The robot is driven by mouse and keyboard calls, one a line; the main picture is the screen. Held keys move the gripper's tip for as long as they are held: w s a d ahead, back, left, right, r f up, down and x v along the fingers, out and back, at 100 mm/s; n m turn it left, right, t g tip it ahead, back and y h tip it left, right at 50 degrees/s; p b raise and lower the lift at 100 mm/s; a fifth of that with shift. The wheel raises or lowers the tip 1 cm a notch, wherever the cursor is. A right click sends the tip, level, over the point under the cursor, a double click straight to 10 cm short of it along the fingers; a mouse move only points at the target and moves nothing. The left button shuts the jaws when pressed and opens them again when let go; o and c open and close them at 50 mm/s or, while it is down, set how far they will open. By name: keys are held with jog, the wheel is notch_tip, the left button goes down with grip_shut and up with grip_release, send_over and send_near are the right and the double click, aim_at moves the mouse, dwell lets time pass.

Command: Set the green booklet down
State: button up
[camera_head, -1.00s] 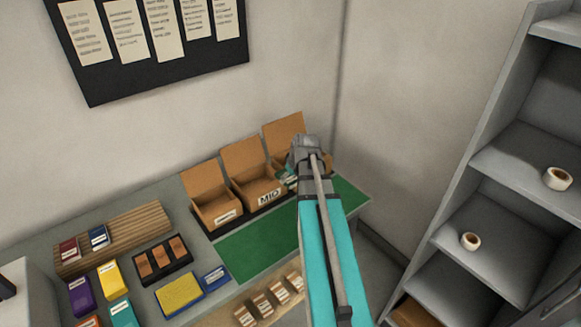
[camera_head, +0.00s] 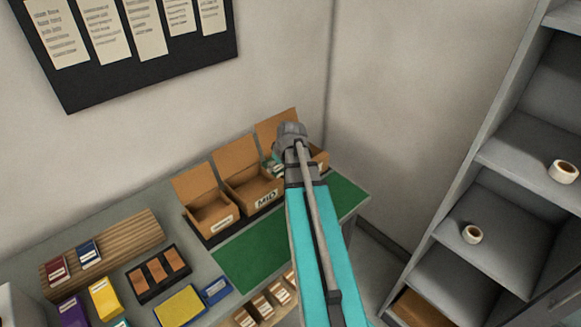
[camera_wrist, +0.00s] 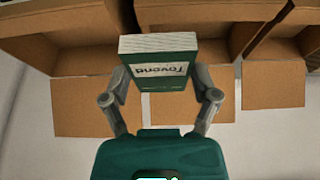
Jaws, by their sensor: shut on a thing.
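The green booklet (camera_wrist: 158,70), with a white label and pale page edges, is between the fingers of my gripper (camera_wrist: 160,88) in the wrist view. My gripper is shut on it. In the head view my gripper (camera_head: 282,158) is at the rightmost open cardboard box (camera_head: 277,128) and hides much of its front. A little of the booklet shows at the gripper's left side. I cannot tell whether the booklet touches the box.
The middle box (camera_head: 237,160), labelled MID, and the left box (camera_head: 198,187) stand open beside it. A green mat (camera_head: 245,252) lies bare in front. Ink pads and small boxes fill the table's left. A grey shelf (camera_head: 478,205) stands at right.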

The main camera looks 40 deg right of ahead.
jog(key=shift+w+a+f, duration=0.1)
jog(key=shift+w+a, duration=0.1)
jog(key=shift+w, duration=0.05)
jog(key=w+d+f+b, duration=0.2)
jog(key=d, duration=0.1)
jog(key=w+d+f+b, duration=0.1)
jog(key=d+f+b, duration=0.2)
jog(key=d, duration=0.1)
jog(key=w+d+f+b, duration=0.2)
jog(key=d+b, duration=0.1)
jog(key=shift+w+d+f, duration=0.2)
jog(key=shift+w+f, duration=0.1)
jog(key=shift+f, duration=0.1)
jog(key=shift+w+d+f+b, duration=0.3)
jog(key=shift+d+f+b, duration=0.25)
jog(key=shift+w+d+f+b, duration=0.1)
jog(key=shift+d+f+b, duration=0.1)
jog(key=shift+f+b, duration=0.2)
jog(key=shift+d+f+b, duration=0.15)
jog(key=shift+f+b, duration=1.45)
jog(key=shift+f, duration=0.2)
